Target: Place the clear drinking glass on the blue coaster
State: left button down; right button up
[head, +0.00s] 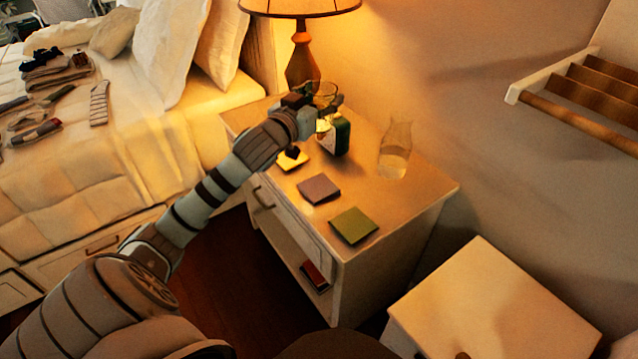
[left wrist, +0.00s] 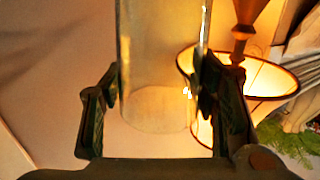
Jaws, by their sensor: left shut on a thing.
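My left gripper (head: 322,103) is shut on the clear drinking glass (head: 323,90) above the back of the nightstand, near the lamp. In the left wrist view the glass (left wrist: 163,60) stands between both fingers (left wrist: 158,85) and looks empty. Three square coasters lie in a row on the nightstand's front side: a yellowish one (head: 291,161) partly hidden by my gripper, a grey-purple one (head: 319,188) and a green one (head: 353,225). None looks plainly blue in this warm light; the grey-purple one is nearest to it. My right gripper is out of view.
A dark green object (head: 341,137) stands beside my gripper. A clear carafe (head: 395,155) with some liquid stands at the nightstand's (head: 415,195) right. The lamp (head: 302,65) is behind. A wall rack (head: 580,105), a white cabinet (head: 490,310) and the bed (head: 60,180) surround it.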

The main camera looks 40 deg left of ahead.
pick_arm(q)
jog(key=shift+n+y, duration=0.3)
jog(key=shift+y, duration=0.2)
jog(key=f+b, duration=0.2)
jog(key=f, duration=0.4)
jog(key=f+b, duration=0.3)
jog(key=f, duration=0.4)
jog(key=a+f+b, duration=0.1)
jog(key=f+b, duration=0.2)
jog(key=f, duration=0.3)
jog(key=shift+w+f, duration=0.1)
jog(key=shift+f, duration=0.4)
jog(key=c, duration=0.6)
grip_release()
jog(key=shift+d, duration=0.1)
jog(key=shift+s, duration=0.5)
jog(key=p+v, duration=0.1)
jog(key=v, duration=1)
jog(key=shift+r, duration=0.2)
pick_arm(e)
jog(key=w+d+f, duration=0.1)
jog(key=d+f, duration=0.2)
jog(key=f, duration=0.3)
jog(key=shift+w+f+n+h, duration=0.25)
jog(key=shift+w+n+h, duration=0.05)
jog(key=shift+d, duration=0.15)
